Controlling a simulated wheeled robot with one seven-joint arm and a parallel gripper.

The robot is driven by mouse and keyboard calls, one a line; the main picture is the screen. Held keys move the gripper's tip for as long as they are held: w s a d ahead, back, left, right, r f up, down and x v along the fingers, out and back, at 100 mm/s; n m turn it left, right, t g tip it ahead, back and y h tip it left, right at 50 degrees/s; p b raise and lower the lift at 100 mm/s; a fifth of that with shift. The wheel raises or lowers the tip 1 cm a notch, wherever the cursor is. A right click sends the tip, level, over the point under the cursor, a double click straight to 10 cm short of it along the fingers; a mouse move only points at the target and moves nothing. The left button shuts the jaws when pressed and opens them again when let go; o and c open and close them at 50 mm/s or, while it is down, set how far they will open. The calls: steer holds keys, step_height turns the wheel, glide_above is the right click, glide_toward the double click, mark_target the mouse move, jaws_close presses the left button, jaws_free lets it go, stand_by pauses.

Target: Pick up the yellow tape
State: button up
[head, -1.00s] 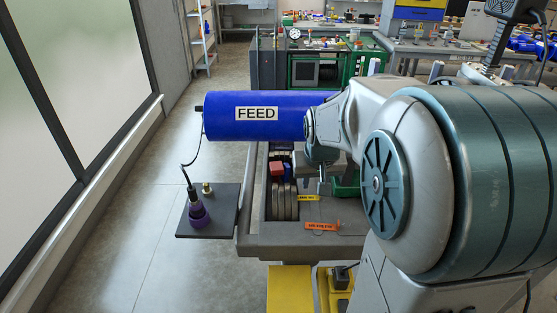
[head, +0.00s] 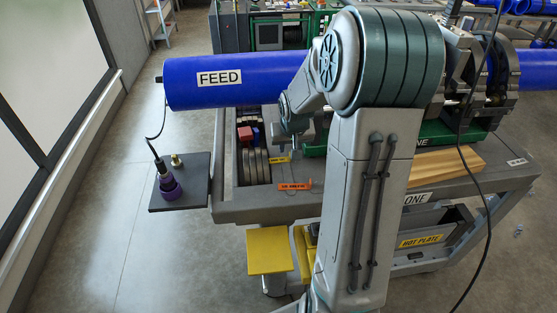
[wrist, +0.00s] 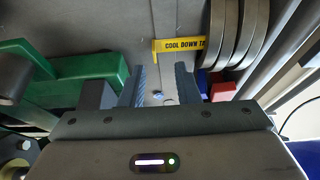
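A yellow strip lettered "COOL DOWN T…" (wrist: 180,45) is the tape-like yellow thing I see. It lies on the grey cart surface, its right end against the grey discs in the wrist view. It also shows as a small yellow patch in the head view (head: 280,160), left of my arm. My gripper (wrist: 160,72) is open and empty above the cart. Its two fingers point toward the strip, whose left end shows just beyond the gap between the fingertips. They appear apart from the strip.
Grey discs (wrist: 238,35) stand close right of the strip, with a red block (wrist: 222,91) nearby. A green part (wrist: 88,82) is left of my fingers. An orange tag (head: 295,187) lies nearer the cart's front. The blue FEED pipe (head: 215,80) spans above the cart.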

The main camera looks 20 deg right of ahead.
mark_target(276, 158)
steer(key=shift+d+x, duration=0.15)
steer(key=shift+x, duration=1.1)
steer(key=shift+d+x, duration=0.2)
steer(key=shift+x, duration=1.05)
steer(key=shift+s, duration=0.1)
jaws_close()
